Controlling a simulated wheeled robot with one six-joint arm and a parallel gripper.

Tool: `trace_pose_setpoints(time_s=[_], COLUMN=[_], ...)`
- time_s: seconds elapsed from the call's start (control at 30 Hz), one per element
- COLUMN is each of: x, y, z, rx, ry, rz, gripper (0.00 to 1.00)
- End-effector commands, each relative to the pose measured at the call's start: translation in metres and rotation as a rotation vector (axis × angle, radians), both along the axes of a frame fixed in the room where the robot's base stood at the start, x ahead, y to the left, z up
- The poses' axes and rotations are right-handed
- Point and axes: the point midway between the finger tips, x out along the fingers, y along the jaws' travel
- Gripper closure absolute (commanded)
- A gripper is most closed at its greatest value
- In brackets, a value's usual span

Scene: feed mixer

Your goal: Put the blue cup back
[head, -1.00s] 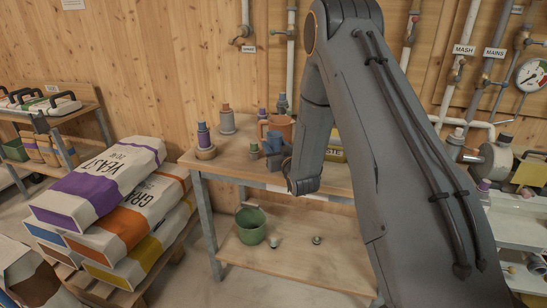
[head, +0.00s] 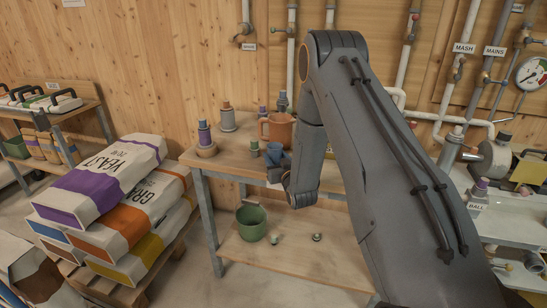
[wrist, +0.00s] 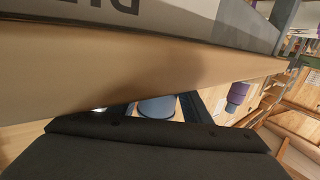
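The blue cup (head: 275,154) is at my gripper (head: 284,165) in the head view, in front of the orange mug and near the front edge of the wooden table (head: 232,162). In the wrist view, the rounded blue-grey cup (wrist: 157,106) sits between the two dark fingers of my gripper (wrist: 160,108). The fingers appear shut on it, though their contact is partly hidden. The cup looks tilted in the head view.
A green bucket (head: 251,222) is on the lower shelf. Stacked sacks (head: 110,190) stand at left. A broad tan surface (wrist: 130,70) fills much of the wrist view.

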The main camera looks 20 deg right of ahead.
Motion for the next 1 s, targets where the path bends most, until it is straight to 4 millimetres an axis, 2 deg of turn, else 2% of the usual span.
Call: trace_pose_setpoints(time_s=[0.47, 1.0], x=[-0.004, -0.103], y=[-0.001, -0.006], z=[0.003, 0.007], rx=[0.000, 0.000], ry=[0.001, 0.002], rz=[0.000, -0.001], gripper=[0.48, 0.48])
